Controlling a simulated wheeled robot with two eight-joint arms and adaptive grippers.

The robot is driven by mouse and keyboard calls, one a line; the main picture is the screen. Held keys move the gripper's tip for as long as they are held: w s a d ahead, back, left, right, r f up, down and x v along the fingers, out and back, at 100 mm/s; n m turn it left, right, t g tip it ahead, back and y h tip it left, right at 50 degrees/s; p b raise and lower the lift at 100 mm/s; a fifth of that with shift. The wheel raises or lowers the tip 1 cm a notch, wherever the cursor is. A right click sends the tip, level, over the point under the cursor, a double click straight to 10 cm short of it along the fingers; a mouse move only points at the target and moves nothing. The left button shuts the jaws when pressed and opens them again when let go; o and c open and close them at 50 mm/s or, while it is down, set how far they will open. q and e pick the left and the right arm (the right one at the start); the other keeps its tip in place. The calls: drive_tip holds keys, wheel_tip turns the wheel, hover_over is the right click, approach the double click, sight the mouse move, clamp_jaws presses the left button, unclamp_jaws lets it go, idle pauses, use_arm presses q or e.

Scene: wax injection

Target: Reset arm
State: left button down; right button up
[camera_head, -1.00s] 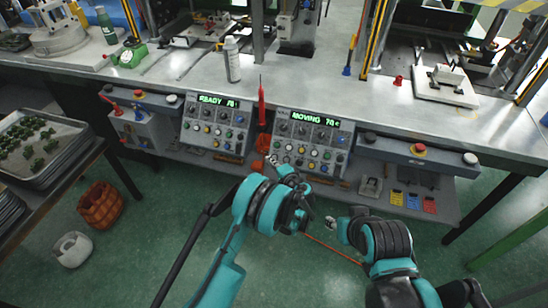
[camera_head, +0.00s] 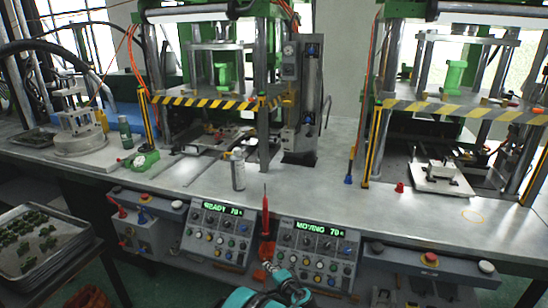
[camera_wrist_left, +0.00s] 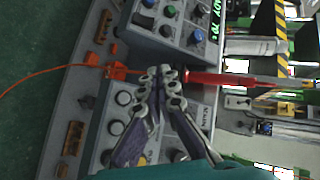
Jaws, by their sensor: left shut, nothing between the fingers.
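My left gripper (camera_head: 270,268) shows at the bottom middle of the head view, in front of the gap between two control panels. In the left wrist view its fingers (camera_wrist_left: 160,75) are closed together with nothing between them. A red pen-like tool (camera_head: 265,215) stands upright in an orange holder between the panels. In the left wrist view the red tool (camera_wrist_left: 215,79) lies just beyond the fingertips; whether they touch it I cannot tell. My right gripper is not in view.
The left panel (camera_head: 215,232) reads READY and the right panel (camera_head: 318,250) reads MOVING. A spray can (camera_head: 238,170) stands on the metal bench. Two presses with striped bars rise behind. A tray of green pieces (camera_head: 40,245) is at left.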

use_arm(q)
drive_tip(key=s+a+r+n+g+h, duration=0.3)
drive_tip(key=s+a+r+n+g, duration=0.15)
drive_tip(key=s+a+r, duration=1.15)
drive_tip(key=s+n+h, duration=0.3)
drive_tip(key=s+n, duration=0.3)
drive_tip(key=s, duration=1.6)
drive_tip(key=shift+r+g+h, duration=0.3)
drive_tip(key=shift+r+g, duration=0.05)
drive_tip(key=shift+r, duration=0.05)
drive_tip(key=shift+d, duration=0.15)
